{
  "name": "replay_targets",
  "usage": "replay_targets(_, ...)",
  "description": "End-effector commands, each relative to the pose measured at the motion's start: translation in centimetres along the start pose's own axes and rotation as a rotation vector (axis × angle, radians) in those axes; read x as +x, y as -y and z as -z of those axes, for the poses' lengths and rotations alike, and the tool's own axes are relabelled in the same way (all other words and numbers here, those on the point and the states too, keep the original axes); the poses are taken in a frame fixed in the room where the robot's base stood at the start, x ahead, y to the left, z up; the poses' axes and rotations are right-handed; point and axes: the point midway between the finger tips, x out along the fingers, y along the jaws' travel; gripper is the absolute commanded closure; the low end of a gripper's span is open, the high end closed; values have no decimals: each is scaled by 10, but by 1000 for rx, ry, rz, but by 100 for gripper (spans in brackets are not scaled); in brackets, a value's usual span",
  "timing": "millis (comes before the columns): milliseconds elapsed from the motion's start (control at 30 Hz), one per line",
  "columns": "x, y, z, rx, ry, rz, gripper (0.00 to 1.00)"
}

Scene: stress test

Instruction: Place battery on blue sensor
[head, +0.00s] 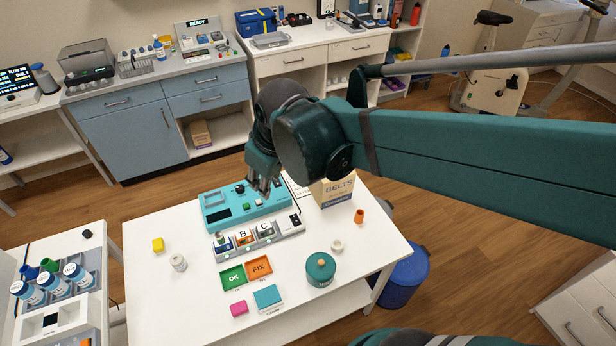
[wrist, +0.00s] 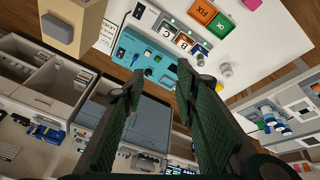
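The blue sensor (head: 223,242) sits in the left slot of a grey dock (head: 290,236), beside an orange unit marked B (head: 245,237) and a pale unit marked C (head: 265,230). It also shows in the wrist view (wrist: 201,50). I cannot tell for sure which thing is the battery; a pale ribbed cylinder (head: 179,263) and a yellow block (head: 158,244) stand at the table's left. My gripper (head: 264,186) is above the back of the teal device (head: 217,213), behind the dock. In the wrist view its fingers (wrist: 158,92) are wide apart with nothing between them.
Green OK (head: 232,276) and orange FIX (head: 259,268) trays lie in front of the dock. A teal round pot (head: 320,268), a white ring (head: 337,246), an orange cone (head: 359,216) and a BELTS box (head: 333,190) stand to the right. The front left of the table is clear.

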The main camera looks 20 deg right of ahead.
Motion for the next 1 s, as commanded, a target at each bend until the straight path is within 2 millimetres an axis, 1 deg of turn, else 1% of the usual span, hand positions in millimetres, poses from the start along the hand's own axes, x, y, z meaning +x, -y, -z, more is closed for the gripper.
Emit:
replay_targets(33,-5,-3,-7,31,-12,-9,71)
replay_targets(300,-30,-16,-37,194,-77,-51,71)
replay_targets(700,-57,-29,-79,424,-182,-105,71)
replay_targets(800,-60,-31,-87,466,-201,-114,71)
replay_targets(1000,-65,-33,-95,512,-224,-122,71)
